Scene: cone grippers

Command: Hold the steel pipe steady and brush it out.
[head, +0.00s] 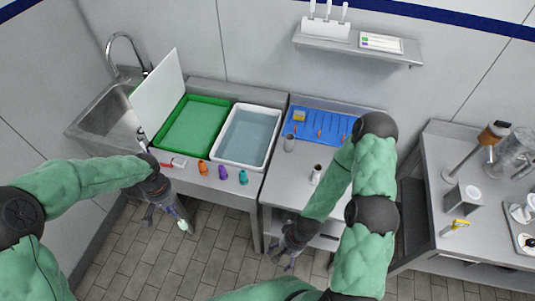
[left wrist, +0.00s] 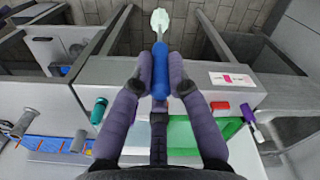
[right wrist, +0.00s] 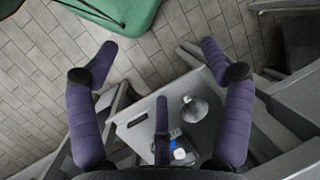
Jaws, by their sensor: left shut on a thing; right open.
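My left gripper (head: 160,197) hangs in front of the sink counter. In the left wrist view it is shut on the blue handle of a brush (left wrist: 160,62) with a pale bristle head. The pale brush head also shows in the head view (head: 182,225), low over the floor. Two short upright cylinders stand on the middle steel table: a grey one (head: 289,143) beside the blue mat, and a paler one (head: 317,172) with a dark top. I cannot tell for certain which is the steel pipe. My right gripper (head: 291,252) is open and empty at the table's front edge.
A blue mat (head: 335,128) with small items lies at the table's back. Orange (head: 203,168), purple (head: 222,172) and teal (head: 243,177) pieces line the counter front, before a green tray (head: 165,132) and a water basin (head: 225,160). A shelf (head: 350,48) hangs above.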

